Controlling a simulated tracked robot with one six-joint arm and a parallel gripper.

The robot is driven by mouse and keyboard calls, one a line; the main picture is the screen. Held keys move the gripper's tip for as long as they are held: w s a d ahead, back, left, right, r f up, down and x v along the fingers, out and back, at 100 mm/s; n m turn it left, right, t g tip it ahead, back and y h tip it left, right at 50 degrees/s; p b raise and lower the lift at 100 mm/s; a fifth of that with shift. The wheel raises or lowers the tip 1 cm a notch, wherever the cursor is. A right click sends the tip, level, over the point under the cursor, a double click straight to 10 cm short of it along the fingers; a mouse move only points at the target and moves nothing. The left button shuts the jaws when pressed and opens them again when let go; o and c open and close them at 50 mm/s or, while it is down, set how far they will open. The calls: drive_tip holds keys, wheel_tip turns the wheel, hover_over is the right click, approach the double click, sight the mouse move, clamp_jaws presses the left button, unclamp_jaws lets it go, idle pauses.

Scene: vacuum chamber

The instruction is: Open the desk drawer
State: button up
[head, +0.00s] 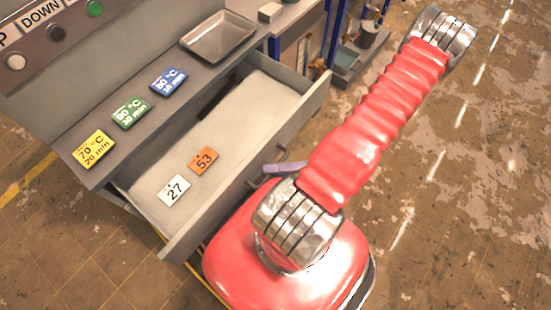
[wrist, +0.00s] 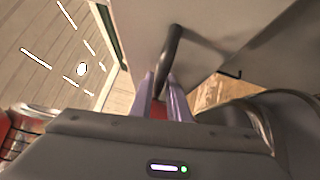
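The desk drawer (head: 180,205) is pulled well out of the grey desk, and its inside shows in the head view. Its front panel also fills the upper middle of the wrist view (wrist: 215,35). The dark drawer handle (wrist: 172,48) runs down between the purple fingers of my gripper (wrist: 161,80). The fingers lie close along both sides of the handle and look shut on it. In the head view, part of my gripper (head: 284,168) shows beside the handle (head: 283,151), with my red arm covering the rest.
In the drawer lie a white card marked 27 (head: 173,190) and an orange card marked 53 (head: 203,161). The desk top holds yellow (head: 94,149), green (head: 131,112) and blue (head: 168,81) cards and a metal tray (head: 218,38). Open floor lies to the right.

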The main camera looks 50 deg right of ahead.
drive_tip(key=shift+d, duration=0.15)
drive_tip(key=shift+s+d, duration=0.15)
drive_tip(key=v, duration=1.3)
drive_tip(key=shift+s+d, duration=0.1)
drive_tip(key=shift+s, duration=0.05)
idle(0.4)
